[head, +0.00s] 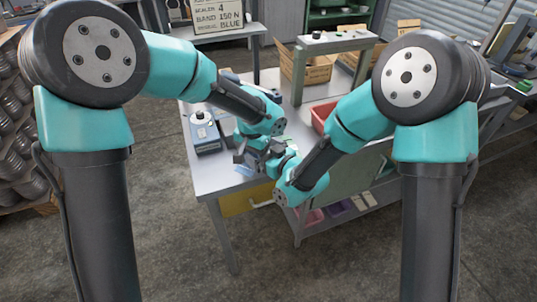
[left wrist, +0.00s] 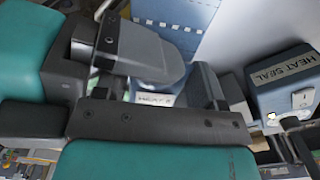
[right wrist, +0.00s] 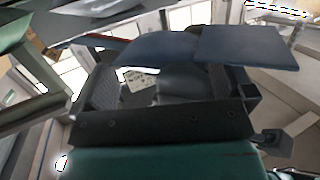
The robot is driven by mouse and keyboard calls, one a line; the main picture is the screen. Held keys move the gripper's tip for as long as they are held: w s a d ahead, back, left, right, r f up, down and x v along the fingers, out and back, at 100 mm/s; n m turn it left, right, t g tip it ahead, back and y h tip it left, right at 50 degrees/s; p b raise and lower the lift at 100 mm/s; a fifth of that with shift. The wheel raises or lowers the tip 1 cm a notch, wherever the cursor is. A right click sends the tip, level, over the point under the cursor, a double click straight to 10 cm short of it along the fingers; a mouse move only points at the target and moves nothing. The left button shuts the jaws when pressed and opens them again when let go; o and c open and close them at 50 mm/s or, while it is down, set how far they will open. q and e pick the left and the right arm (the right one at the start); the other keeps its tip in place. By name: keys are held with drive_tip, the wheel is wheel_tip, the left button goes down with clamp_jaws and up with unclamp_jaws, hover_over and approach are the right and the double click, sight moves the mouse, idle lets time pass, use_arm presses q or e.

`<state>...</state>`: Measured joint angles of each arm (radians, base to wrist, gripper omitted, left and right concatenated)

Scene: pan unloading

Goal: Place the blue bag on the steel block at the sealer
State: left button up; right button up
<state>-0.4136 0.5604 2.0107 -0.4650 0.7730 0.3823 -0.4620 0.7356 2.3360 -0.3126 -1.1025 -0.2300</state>
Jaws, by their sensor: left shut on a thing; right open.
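My left gripper (head: 243,158) is over the front part of the table, shut on a pale blue sheet-like thing that I take to be the blue bag (head: 246,171). The bag also shows as a pale blue panel beyond the fingers in the left wrist view (left wrist: 180,18). My right gripper (head: 270,158) is open, close beside the left one. Dark blue flat panels (right wrist: 248,47) lie just beyond its fingers in the right wrist view; I cannot tell whether they touch it. A box labelled HEAT SEAL (left wrist: 284,82) is beside the left gripper. I cannot make out the steel block.
A blue device with a round top (head: 205,132) stands on the grey table (head: 215,180), left of the grippers. A red bin (head: 322,115) is behind the right forearm. A sign (head: 218,14) reading SEALER 4, BAND 150 N, BLUE stands at the back. Cardboard boxes (head: 312,70) are behind.

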drive_tip(key=c, duration=0.7)
use_arm(q)
drive_tip(key=o, duration=0.8)
use_arm(e)
drive_tip(key=shift+c, duration=1.2)
use_arm(q)
drive_tip(key=o, duration=0.3)
drive_tip(key=shift+d, duration=0.1)
use_arm(e)
drive_tip(key=shift+a, duration=0.1)
use_arm(q)
wheel_tip(320, 180, up, 12)
